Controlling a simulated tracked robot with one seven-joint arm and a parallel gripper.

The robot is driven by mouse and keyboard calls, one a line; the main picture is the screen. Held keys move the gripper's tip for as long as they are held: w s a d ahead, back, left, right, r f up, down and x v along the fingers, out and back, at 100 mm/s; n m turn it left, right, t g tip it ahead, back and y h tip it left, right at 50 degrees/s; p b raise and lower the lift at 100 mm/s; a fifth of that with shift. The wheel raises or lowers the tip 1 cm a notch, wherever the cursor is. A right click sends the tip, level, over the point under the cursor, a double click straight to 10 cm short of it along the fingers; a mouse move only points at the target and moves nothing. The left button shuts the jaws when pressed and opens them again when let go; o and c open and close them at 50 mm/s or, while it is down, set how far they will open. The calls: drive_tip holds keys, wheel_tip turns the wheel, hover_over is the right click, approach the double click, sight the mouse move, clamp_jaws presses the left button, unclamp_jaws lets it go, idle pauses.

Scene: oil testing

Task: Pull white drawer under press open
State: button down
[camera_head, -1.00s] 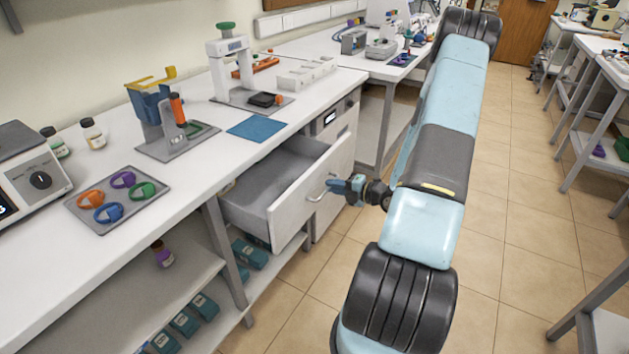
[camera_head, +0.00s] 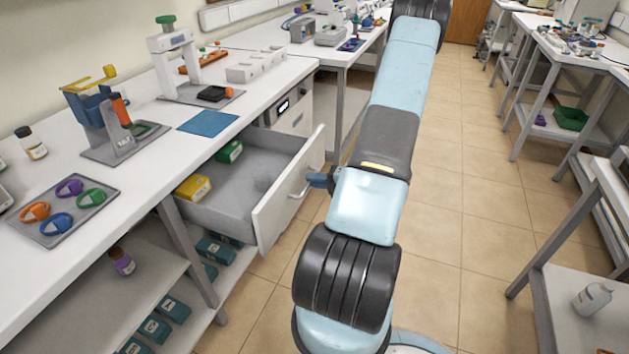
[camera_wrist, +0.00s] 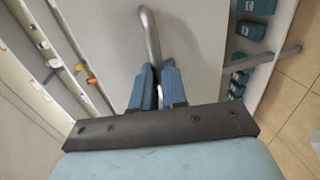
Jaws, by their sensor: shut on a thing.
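The white drawer (camera_head: 287,200) under the bench stands well open, its front panel pulled out from the bench. Inside its grey tray lie a yellow box (camera_head: 193,187) and a green box (camera_head: 229,152). The curved metal handle (camera_wrist: 150,38) is on the drawer front. My gripper (camera_head: 318,179) is at the handle, and in the wrist view its blue fingers (camera_wrist: 158,88) are closed around the handle's lower end. The white press (camera_head: 172,50) with a green knob stands on the bench above.
A blue mat (camera_head: 208,123) and a tray of coloured rings (camera_head: 62,211) lie on the bench. Teal boxes (camera_head: 172,308) sit on the lower shelf. The tiled floor (camera_head: 440,240) to the right of my arm is clear.

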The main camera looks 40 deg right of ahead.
drive_tip(key=c, duration=1.2)
unclamp_jaws()
drive_tip(key=shift+f, duration=0.1)
drive_tip(key=shift+o, duration=0.2)
drive_tip(key=shift+w, duration=0.1)
drive_tip(key=v, duration=1.3)
drive_tip(key=shift+s+d, duration=0.2)
drive_tip(key=shift+s, duration=0.15)
drive_tip(key=w+a+r+n+g+y, duration=0.1)
drive_tip(key=w+a+r+n+g, duration=0.1)
drive_tip(key=a+r+n+g, duration=0.65)
drive_tip(key=w+a+r+n+g, duration=0.2)
drive_tip(key=a+r+n+g, duration=0.1)
drive_tip(key=a+r+n, duration=1.1)
drive_tip(key=s+a+r+n+t+h, duration=0.1)
drive_tip(key=s+a+r+n+h, duration=0.3)
drive_tip(key=r+n, duration=0.3)
drive_tip(key=s+a+r+n+t+h, duration=0.2)
drive_tip(key=s+a+r+n+h, duration=0.2)
drive_tip(key=n, duration=1.4)
wheel_tip(320, 180, up, 3)
drive_tip(key=shift+s+a+r+h, duration=0.2)
drive_tip(key=shift+s+a+h, duration=0.2)
drive_tip(key=shift+s+a, duration=0.4)
